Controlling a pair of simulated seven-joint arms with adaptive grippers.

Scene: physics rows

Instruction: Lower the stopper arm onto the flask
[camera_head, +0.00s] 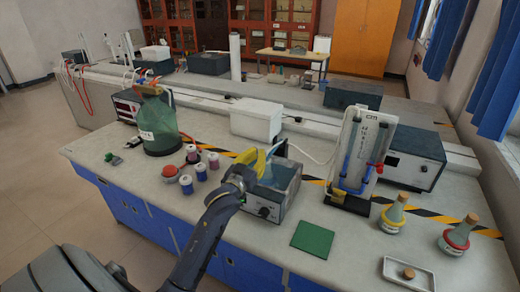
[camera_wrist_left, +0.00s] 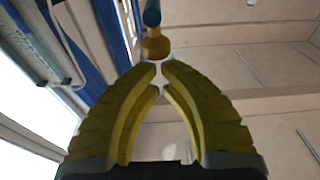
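My left gripper (camera_head: 262,154) has yellow fingers and reaches over the front of the bench, beside a grey box-shaped device. A pale blue conical flask (camera_head: 267,172) stands in or on this device, partly hidden by the fingers. In the left wrist view my left gripper (camera_wrist_left: 160,72) shows its fingertips close together with a narrow gap. A yellow-brown knob (camera_wrist_left: 155,48) on a blue rod (camera_wrist_left: 152,14) lies just beyond the tips; it may belong to the stopper arm, and I cannot tell whether they touch. My right gripper is not in view.
A green square mat (camera_head: 313,239) lies in front. A white tray (camera_head: 421,275) is at the front right.

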